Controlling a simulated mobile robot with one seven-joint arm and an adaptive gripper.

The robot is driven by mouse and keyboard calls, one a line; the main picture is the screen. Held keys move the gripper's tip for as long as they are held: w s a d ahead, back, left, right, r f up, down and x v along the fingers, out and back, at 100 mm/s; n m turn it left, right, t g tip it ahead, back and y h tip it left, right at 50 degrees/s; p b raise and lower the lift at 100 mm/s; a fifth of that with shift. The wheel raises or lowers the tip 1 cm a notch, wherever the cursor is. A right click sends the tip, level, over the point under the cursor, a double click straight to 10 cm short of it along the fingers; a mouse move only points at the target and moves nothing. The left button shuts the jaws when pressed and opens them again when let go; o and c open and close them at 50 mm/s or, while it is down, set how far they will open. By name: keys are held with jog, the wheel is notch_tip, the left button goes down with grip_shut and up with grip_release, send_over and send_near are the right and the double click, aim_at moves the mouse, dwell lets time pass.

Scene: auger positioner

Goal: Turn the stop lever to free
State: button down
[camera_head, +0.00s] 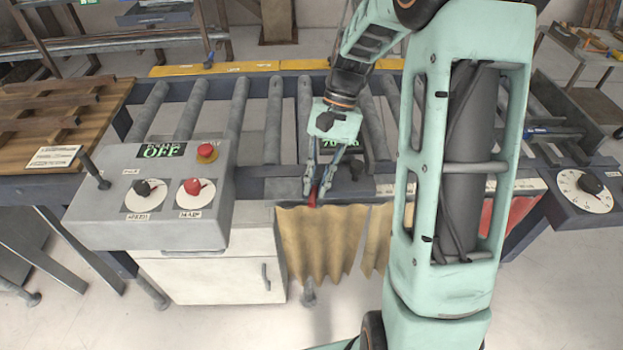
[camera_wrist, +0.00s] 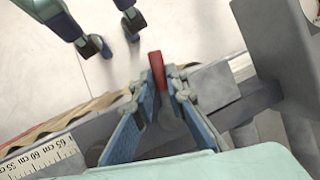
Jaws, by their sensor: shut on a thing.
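The stop lever shows as a short red handle (camera_wrist: 157,71) in the wrist view, with its tip sticking out past my fingertips. My gripper (camera_wrist: 165,100) is shut on it, one blue finger on each side. In the head view my gripper (camera_head: 322,185) reaches down to the front rail of the roller conveyor, and a bit of the red handle (camera_head: 313,196) shows between the fingers. The lever's base and any marking for its positions are hidden or too small to read.
A grey control box (camera_head: 150,200) with a red button and two knobs stands left of my gripper. A dial (camera_head: 585,190) sits at the far right. Tan curtain strips (camera_head: 318,240) hang below the rail. A ruler scale (camera_wrist: 40,158) runs along it.

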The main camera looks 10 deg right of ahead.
jog(key=shift+d+n+h, duration=0.4)
jog(key=shift+n, duration=0.7)
jog(key=shift+g, duration=0.3)
jog(key=c, duration=1.9)
grip_release()
jog(key=shift+c, duration=0.2)
jog(key=v, duration=1.2)
